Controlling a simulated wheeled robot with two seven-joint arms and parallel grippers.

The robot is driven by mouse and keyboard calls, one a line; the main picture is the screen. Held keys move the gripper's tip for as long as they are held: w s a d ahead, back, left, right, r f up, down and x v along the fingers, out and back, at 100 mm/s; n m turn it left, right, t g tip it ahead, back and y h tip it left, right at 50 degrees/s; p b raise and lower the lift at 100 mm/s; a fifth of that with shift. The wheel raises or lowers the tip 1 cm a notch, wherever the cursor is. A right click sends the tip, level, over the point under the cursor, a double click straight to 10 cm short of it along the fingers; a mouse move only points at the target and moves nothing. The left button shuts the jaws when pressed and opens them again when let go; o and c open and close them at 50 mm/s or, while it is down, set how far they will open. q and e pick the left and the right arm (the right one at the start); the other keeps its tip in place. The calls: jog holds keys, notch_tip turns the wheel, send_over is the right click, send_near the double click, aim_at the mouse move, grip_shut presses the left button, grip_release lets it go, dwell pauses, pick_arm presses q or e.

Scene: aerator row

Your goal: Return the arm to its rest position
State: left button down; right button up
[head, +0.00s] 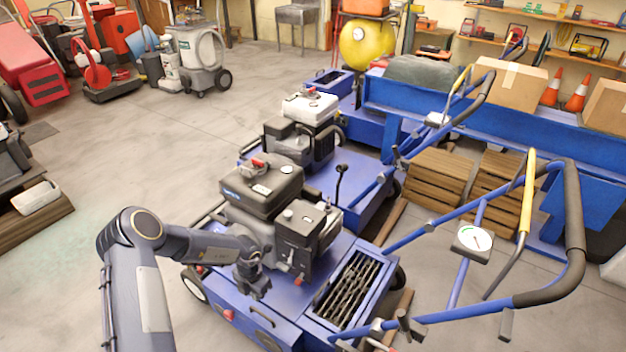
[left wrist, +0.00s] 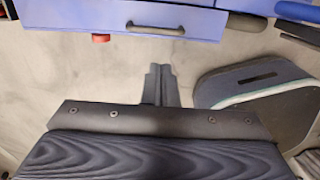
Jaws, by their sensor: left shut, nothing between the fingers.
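My left arm reaches in from the lower left in the head view. Its gripper (head: 257,290) hangs fingers down beside the near blue aerator (head: 270,318), close to its side panel and handle. Whether it touches the machine cannot be told from the head view. In the left wrist view the gripper (left wrist: 160,80) is shut and empty, with its two fingers together over bare floor. The blue body with a black handle (left wrist: 155,29) shows past the fingertips there. My right gripper is not in view.
A second aerator (head: 345,185) stands behind the near one. Long handlebars (head: 575,230) with a yellow lever stick out to the right. Wooden crates (head: 440,178), a blue bench (head: 480,118) and orange cones (head: 577,92) are at the back right. The floor (head: 130,175) on the left is clear.

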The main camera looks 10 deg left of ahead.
pick_arm(q)
jog(key=w+a+r+m+t+y, duration=0.1)
jog(key=w+r+m+t, duration=0.25)
jog(key=r, duration=0.45)
jog(key=w+a+r+m+t, duration=0.2)
jog(key=w+r+t, duration=0.15)
jog(key=r, duration=0.45)
jog(key=s+d+r+m+t+h, duration=0.15)
jog(key=r+m, duration=0.25)
jog(key=r, duration=0.5)
jog(key=w+d+r+m+t+h, duration=0.1)
jog(key=d+r+m+t, duration=0.15)
jog(key=r, duration=0.65)
jog(key=s+d+r+m+g+h, duration=0.1)
jog(key=s+d+r+m+h, duration=0.15)
jog(key=s+r+m, duration=0.35)
jog(key=s+d+r+m+h, duration=0.1)
jog(key=s+d+r+m, duration=0.1)
jog(key=s+d+m, duration=0.35)
jog(key=s+a+f+m+g+y, duration=0.1)
jog(key=s+f+m+g, duration=0.15)
jog(key=s, duration=0.95)
jog(key=s+a+f+m+g, duration=0.15)
jog(key=s+m, duration=0.25)
jog(key=s, duration=0.8)
notch_tip(320, 180, up, 13)
jog(key=p, duration=1.4)
jog(key=shift+w+d, duration=0.3)
jog(key=shift+w, duration=0.15)
jog(key=shift+r, duration=0.1)
